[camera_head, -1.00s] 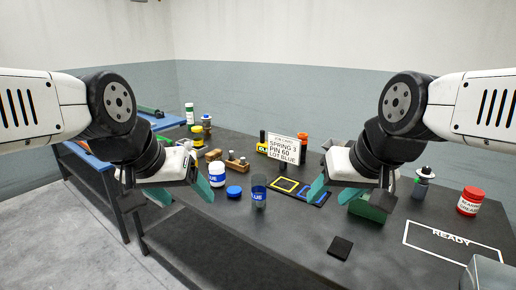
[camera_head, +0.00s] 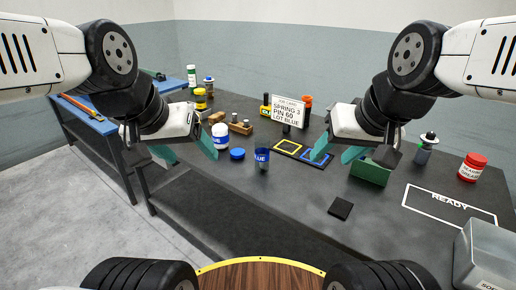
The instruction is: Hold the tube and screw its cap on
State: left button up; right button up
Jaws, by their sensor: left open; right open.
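A see-through blue tube (camera_head: 262,160) with a blue label stands upright on the dark table. A round blue cap (camera_head: 237,154) lies on the table just left of the tube, apart from it. My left gripper (camera_head: 185,149) is open and empty, left of the cap and close to a white bottle with a blue label in the picture. My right gripper (camera_head: 337,151) is open and empty, right of the tube. Neither gripper appears to touch the tube or cap.
The white bottle (camera_head: 221,142) stands behind the cap. A sign (camera_head: 289,114) and a mat with yellow and blue squares (camera_head: 275,155) are behind the tube. A green box (camera_head: 369,174), black pad (camera_head: 340,208) and red jar (camera_head: 472,169) are right. The table's front is mostly clear.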

aim_at(262, 155)
jog(key=i+j, duration=0.3)
jog(key=j, duration=0.15)
jog(key=i+j, duration=0.6)
jog(key=j, duration=0.25)
jog(key=z, duration=0.05)
